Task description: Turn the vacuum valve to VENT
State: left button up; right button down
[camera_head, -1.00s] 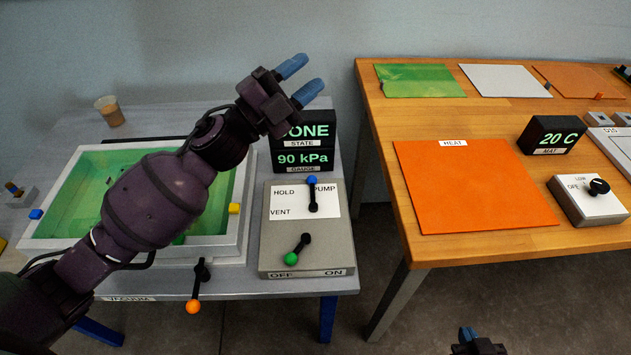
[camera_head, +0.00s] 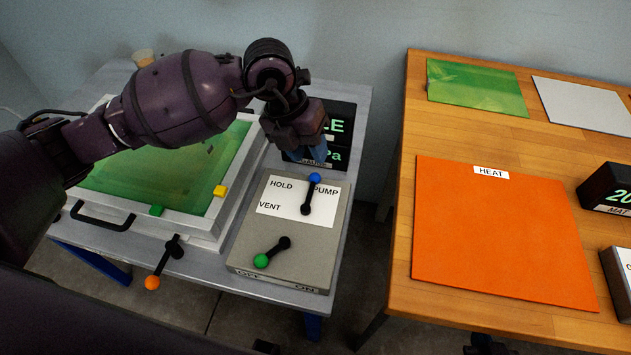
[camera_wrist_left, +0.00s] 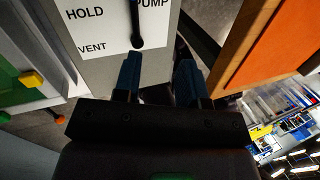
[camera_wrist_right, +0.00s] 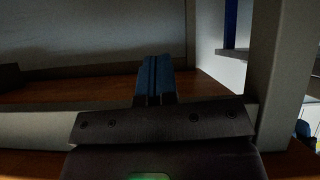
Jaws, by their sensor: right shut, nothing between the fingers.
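The vacuum valve is a black lever (camera_head: 306,200) with a blue ball tip (camera_head: 315,178) on a grey control box (camera_head: 325,235). It sits on a white plate labelled HOLD, PUMP and VENT, its blue tip at PUMP. The lever also shows in the left wrist view (camera_wrist_left: 137,30). My left gripper (camera_head: 312,155) points down just behind the blue tip; whether they touch is unclear. Its blue fingers are apart with nothing between them in the left wrist view (camera_wrist_left: 158,75).
A green-tipped lever (camera_head: 272,253) points towards OFF on the same box. An orange-tipped lever (camera_head: 163,262) sticks out at the table front. A display (camera_head: 340,125) stands behind the box, partly hidden. A framed green bath (camera_head: 160,180) is left; a wooden table (camera_head: 400,290) is right.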

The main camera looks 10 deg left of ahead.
aim_at(309, 193)
pick_arm(q)
jog(key=shift+n+y, duration=0.7)
jog(key=f+b, duration=0.1)
jog(key=f, duration=0.4)
jog(key=f+b, duration=0.1)
jog(key=f, duration=0.4)
jog(key=shift+s+a, duration=0.2)
jog(key=shift+d+f, duration=0.15)
jog(key=shift+f, duration=0.4)
pick_arm(e)
jog(key=shift+s+a+f, duration=0.1)
jog(key=shift+s+f, duration=0.05)
jog(key=shift+f, duration=0.4)
jog(key=shift+s+a+f, duration=0.1)
jog(key=shift+f, duration=0.4)
pick_arm(q)
grip_shut()
pick_arm(e)
jog(key=shift+a, duration=0.1)
